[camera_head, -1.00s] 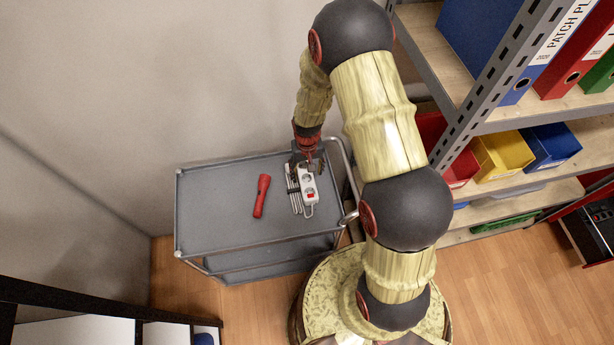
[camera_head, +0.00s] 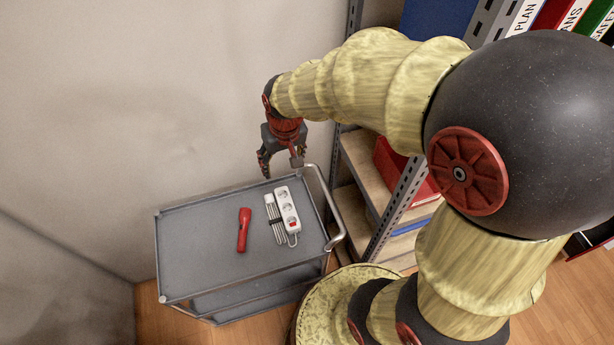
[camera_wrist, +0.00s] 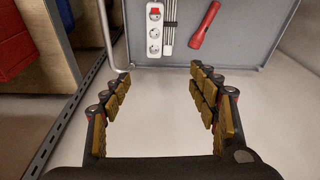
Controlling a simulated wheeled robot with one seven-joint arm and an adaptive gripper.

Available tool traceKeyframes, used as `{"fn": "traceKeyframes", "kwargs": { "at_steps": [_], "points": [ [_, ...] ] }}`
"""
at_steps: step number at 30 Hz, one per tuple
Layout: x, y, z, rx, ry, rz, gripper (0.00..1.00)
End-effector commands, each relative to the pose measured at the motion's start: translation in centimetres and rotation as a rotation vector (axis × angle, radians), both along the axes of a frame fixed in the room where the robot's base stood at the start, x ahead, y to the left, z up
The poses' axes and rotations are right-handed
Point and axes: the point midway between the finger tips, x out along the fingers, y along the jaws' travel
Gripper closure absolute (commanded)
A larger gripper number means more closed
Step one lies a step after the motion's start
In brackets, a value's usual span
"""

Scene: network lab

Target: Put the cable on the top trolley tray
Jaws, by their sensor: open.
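The cable (camera_head: 275,222), a pale folded bundle with a dark tie, lies on the grey top trolley tray (camera_head: 205,265). It lies close beside a white power strip (camera_head: 287,208); I cannot tell if they touch. My gripper (camera_head: 281,165) is open and empty, above the far edge of the tray and apart from the cable. In the wrist view, the open fingers (camera_wrist: 160,75) have pale floor or wall between them. The cable (camera_wrist: 169,28) shows beyond them at the top, with the tray (camera_wrist: 265,22) around it.
A red flashlight (camera_head: 244,230) lies on the tray left of the cable. The tray's left part is bare. A raised rail handle (camera_head: 325,208) borders the tray's right end. A metal shelf rack (camera_head: 397,205) stands to the right, and a plain wall is behind.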

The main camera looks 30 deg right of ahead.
Motion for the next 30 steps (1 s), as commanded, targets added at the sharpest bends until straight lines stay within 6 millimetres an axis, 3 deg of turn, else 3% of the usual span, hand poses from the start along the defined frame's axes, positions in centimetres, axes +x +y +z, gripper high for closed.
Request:
{"fn": "traceKeyframes", "kwargs": {
  "at_steps": [1, 6, 12, 19, 30],
  "points": [
    [-1.2, 0.2, 2.6, -0.003, -0.037, 0.011, 0.40],
    [-6.1, 0.9, 8.6, -0.013, -0.127, 0.046, 0.40],
    [-12.1, 1.4, 13.0, -0.025, -0.220, 0.083, 0.40],
    [-15.9, 1.6, 14.6, -0.032, -0.274, 0.104, 0.40],
    [-16.3, 1.6, 14.6, -0.033, -0.278, 0.107, 0.40]
  ]
}}
